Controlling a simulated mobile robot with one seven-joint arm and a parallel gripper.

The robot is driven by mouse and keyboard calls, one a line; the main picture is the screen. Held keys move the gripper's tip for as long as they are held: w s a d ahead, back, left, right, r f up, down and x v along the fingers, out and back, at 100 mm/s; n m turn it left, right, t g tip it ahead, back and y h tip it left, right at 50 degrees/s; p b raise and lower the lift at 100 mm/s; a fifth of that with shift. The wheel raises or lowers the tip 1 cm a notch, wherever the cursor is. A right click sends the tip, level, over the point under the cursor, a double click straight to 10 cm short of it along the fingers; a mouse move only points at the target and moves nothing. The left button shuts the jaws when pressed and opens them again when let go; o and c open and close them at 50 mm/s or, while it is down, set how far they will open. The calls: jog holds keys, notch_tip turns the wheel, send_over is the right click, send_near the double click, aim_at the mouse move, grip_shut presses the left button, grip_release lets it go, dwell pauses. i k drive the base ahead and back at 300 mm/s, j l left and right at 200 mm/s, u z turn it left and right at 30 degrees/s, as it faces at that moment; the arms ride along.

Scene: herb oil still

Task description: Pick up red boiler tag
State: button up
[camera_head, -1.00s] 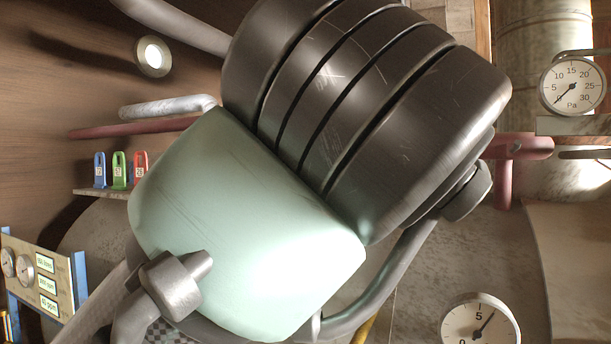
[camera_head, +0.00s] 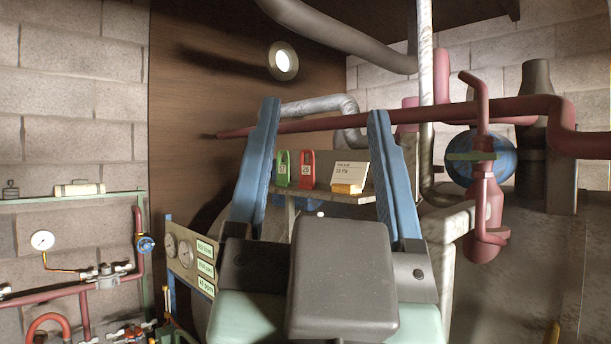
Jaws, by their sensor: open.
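The red boiler tag (camera_head: 308,168) stands upright on a small wall shelf (camera_head: 338,198), with a pale label on its face. A green tag (camera_head: 282,169) stands just left of it. My gripper (camera_head: 323,108) is open, its two blue fingers pointing up in the picture and spread wide. The red and green tags show in the gap between the fingers, apart from both. Nothing is between the fingers that I can see held. I cannot tell how far the fingertips are from the shelf in depth.
A white card on a yellow stand (camera_head: 347,189) sits right of the red tag, near the right finger. A silver pipe (camera_head: 318,104) and a red pipe (camera_head: 455,114) run above the shelf. A gauge panel (camera_head: 190,262) is at lower left; a red valve fitting (camera_head: 485,205) is at right.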

aim_at(307, 170)
jog(key=i+j+z, duration=0.35)
jog(key=i+j, duration=1.25)
